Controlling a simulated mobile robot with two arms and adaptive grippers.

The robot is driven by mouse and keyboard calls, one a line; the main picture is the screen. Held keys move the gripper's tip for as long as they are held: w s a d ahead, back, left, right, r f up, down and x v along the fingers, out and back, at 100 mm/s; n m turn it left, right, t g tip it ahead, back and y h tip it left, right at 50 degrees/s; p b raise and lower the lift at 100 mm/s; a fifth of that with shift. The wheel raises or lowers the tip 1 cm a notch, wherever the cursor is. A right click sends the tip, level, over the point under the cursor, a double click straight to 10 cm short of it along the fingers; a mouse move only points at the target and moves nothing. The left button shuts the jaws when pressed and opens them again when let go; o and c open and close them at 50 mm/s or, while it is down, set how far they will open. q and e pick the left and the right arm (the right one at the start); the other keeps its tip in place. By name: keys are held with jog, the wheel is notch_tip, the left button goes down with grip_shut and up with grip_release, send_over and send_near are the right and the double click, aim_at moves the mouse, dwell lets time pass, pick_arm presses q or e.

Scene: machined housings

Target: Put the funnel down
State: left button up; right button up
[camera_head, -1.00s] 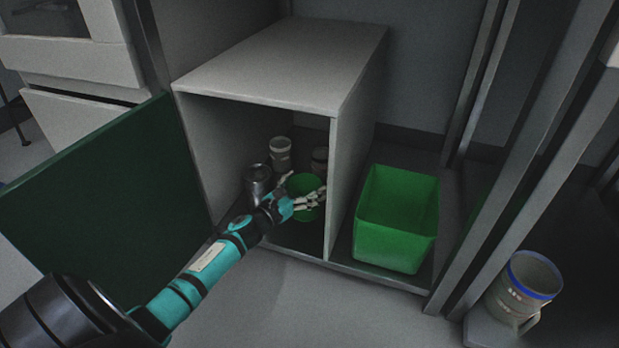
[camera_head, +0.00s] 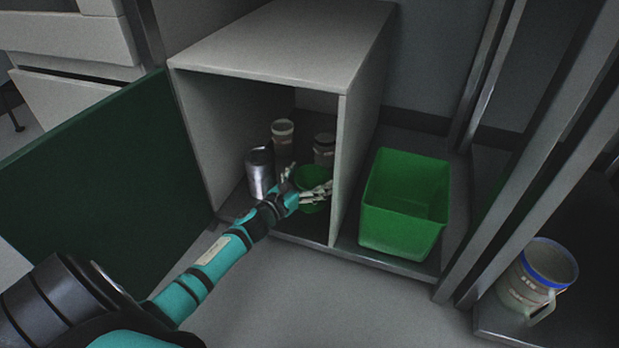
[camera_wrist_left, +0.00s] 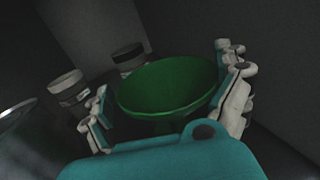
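The green funnel (camera_head: 312,175) is inside the open grey cabinet, near its front and beside the right wall. In the left wrist view its wide mouth (camera_wrist_left: 168,88) faces up, slightly tilted. Its lower part is mostly hidden, so I cannot tell how it meets the cabinet floor. My left gripper (camera_head: 309,180) reaches in from the front. Its fingers stand spread on both sides of the funnel, with a small gap at the left finger in the left wrist view (camera_wrist_left: 166,84). My right gripper is not in view.
A metal can (camera_head: 260,172) and two lidded jars (camera_head: 282,140) (camera_head: 324,150) stand close behind and left of the funnel. The cabinet's right wall (camera_head: 350,150) is close. A green bin (camera_head: 400,235) and a blue-rimmed jug (camera_head: 535,285) are further right. The green door (camera_head: 100,190) hangs open at left.

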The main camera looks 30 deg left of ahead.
pick_arm(q)
jog(key=shift+s+r+p, duration=0.15)
jog(key=shift+s+p, duration=0.05)
jog(key=shift+p, duration=0.15)
jog(key=s+a+p, duration=0.1)
jog(key=s+p, duration=0.4)
jog(key=s, duration=0.6)
jog(key=shift+s+a, duration=0.15)
jog(key=shift+s, duration=0.15)
